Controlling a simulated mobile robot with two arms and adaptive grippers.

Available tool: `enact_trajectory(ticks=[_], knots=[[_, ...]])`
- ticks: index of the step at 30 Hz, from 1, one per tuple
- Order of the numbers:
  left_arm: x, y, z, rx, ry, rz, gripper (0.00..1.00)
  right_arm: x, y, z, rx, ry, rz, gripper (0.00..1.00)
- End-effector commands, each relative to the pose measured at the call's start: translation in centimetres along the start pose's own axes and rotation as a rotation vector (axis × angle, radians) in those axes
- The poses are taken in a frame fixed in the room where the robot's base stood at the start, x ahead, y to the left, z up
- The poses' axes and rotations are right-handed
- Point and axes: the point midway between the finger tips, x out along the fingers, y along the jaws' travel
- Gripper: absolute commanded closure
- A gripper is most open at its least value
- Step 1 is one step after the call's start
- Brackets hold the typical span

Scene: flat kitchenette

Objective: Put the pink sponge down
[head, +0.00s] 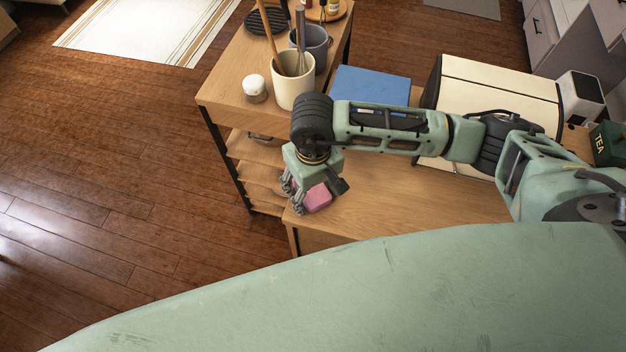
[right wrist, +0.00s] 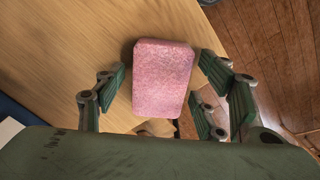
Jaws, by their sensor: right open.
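The pink sponge (head: 317,197) is at the near left corner of the wooden counter in the head view, partly covered by my right gripper (head: 304,202). In the right wrist view the sponge (right wrist: 163,79) lies over the wood surface near its edge. My right gripper (right wrist: 160,98) is open, with fingers on both sides of the sponge and visible gaps beside it. I cannot tell from these views whether the sponge rests fully on the wood. My left gripper is not in view.
The counter (head: 400,205) is clear right of the sponge. A blue box (head: 370,87), a cream appliance (head: 497,80) and a green tea tin (head: 607,143) stand behind. A shelf unit holds a cream crock (head: 292,86) and a white-lidded jar (head: 255,90). Left is open floor.

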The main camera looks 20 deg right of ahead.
Motion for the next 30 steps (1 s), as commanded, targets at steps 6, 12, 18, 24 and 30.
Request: enact_trajectory(ticks=[6, 12, 18, 24, 30], knots=[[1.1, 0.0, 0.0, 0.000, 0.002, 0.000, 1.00, -2.5, 0.0, -0.2, -0.002, 0.008, -0.001, 0.36], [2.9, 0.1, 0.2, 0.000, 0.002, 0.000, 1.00, -7.0, 0.0, -0.2, -0.002, 0.009, 0.000, 0.36], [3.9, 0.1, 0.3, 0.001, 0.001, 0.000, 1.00, -10.5, 0.0, -0.1, -0.001, 0.005, -0.001, 0.36], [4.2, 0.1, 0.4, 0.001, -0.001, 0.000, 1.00, -12.1, 0.0, 0.0, 0.000, 0.002, -0.001, 0.36], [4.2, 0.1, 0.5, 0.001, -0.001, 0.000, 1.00, -12.3, 0.0, 0.0, 0.000, 0.000, -0.001, 0.36]])
